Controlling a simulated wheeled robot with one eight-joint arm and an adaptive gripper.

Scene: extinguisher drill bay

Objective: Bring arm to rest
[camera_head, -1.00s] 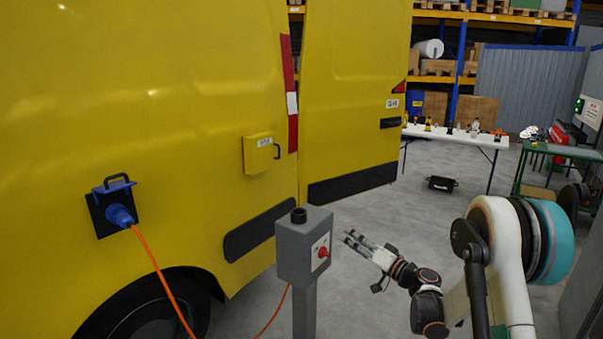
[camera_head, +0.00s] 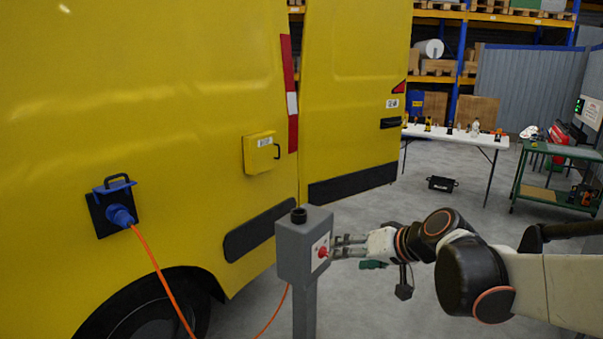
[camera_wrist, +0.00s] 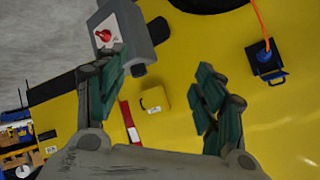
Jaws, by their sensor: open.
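My gripper (camera_head: 348,247) is open and empty, level with the grey switch box (camera_head: 303,247) and just to its right in the head view. The red rotary switch (camera_head: 322,252) sits on the box's white plate, close to the fingertips; whether they touch it I cannot tell. In the wrist view, my gripper (camera_wrist: 166,95) has its green-padded fingers spread wide. The box (camera_wrist: 133,30) with its red switch (camera_wrist: 103,35) shows beyond the left finger, not between the fingers. My arm reaches in from the right edge of the head view.
The yellow van (camera_head: 170,90) fills the left. A blue plug (camera_head: 120,213) with an orange cable (camera_head: 160,275) is in its side. A white table (camera_head: 455,138) and green cart (camera_head: 550,152) stand at the back right.

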